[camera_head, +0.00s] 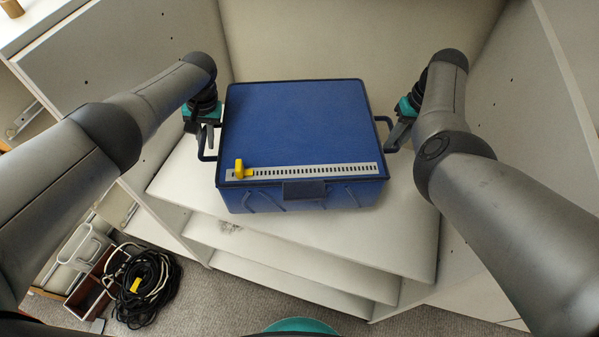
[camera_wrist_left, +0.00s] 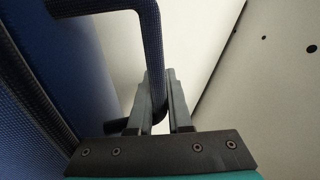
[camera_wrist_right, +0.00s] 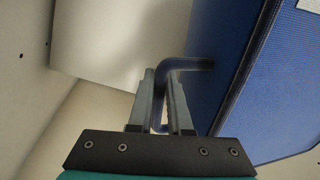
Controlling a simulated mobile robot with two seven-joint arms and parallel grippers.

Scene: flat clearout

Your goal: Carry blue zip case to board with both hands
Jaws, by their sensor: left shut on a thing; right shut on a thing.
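The blue zip case (camera_head: 297,120) is a box-like case with a dark edge, a front latch and a handle on each side. It is inside the pale shelf unit, over the top shelf board (camera_head: 400,215); I cannot tell whether it touches the board. My left gripper (camera_head: 207,140) is shut on the left handle, which also shows in the left wrist view (camera_wrist_left: 150,45). My right gripper (camera_head: 395,138) is shut on the right handle, which shows in the right wrist view (camera_wrist_right: 190,64). A grey slotted strip (camera_head: 310,171) and a yellow piece (camera_head: 240,170) are on the case's lid near its front edge.
Side panels of the unit stand close outside both arms, left (camera_head: 125,60) and right (camera_head: 520,130). Lower shelves (camera_head: 290,263) are bare. On the carpet at lower left are a coil of black cable (camera_head: 150,290) and a brown box (camera_head: 88,290).

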